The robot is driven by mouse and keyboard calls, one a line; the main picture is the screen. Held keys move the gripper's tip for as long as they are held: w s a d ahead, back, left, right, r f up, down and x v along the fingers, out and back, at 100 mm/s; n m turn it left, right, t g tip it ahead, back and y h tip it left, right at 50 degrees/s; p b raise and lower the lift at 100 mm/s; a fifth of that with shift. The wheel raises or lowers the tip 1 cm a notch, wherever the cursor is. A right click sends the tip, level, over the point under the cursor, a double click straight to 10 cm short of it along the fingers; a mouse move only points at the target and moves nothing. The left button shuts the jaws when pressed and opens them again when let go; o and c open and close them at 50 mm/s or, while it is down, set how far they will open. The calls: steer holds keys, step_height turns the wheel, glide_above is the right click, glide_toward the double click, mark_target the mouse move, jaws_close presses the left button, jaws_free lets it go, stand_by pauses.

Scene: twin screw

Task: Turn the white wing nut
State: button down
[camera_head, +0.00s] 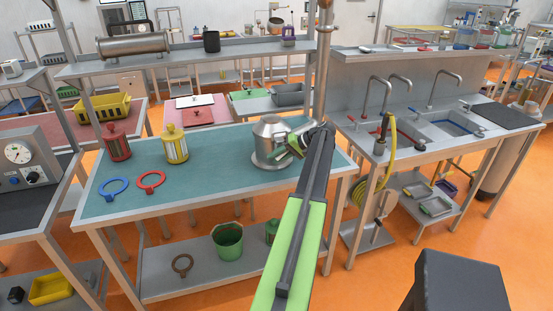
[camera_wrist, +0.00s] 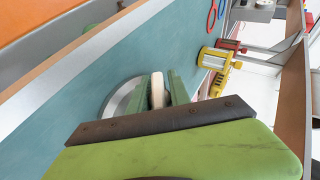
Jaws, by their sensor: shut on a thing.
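The white wing nut (camera_wrist: 158,90) shows in the wrist view as a pale upright piece between the two green fingers of my gripper (camera_wrist: 161,88). My gripper is shut on it. A round grey metal base (camera_wrist: 119,101) shows beside and behind the fingers. In the head view, my gripper (camera_head: 291,148) reaches the right side of a silver metal vessel (camera_head: 269,136) on the teal-topped table (camera_head: 220,178).
A yellow canister (camera_head: 175,145) and a red canister (camera_head: 117,143) stand left on the table. A blue ring (camera_head: 113,189) and a red ring (camera_head: 151,181) lie in front. A vertical metal post (camera_head: 323,70) rises behind my wrist. The table's middle is clear.

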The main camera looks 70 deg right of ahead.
steer(key=c, duration=1.4)
jaws_free()
steer(key=shift+c, duration=0.2)
steer(key=p+v, duration=1)
steer(key=v, duration=0.7)
steer(key=shift+s, duration=0.2)
steer(key=shift+r, duration=0.15)
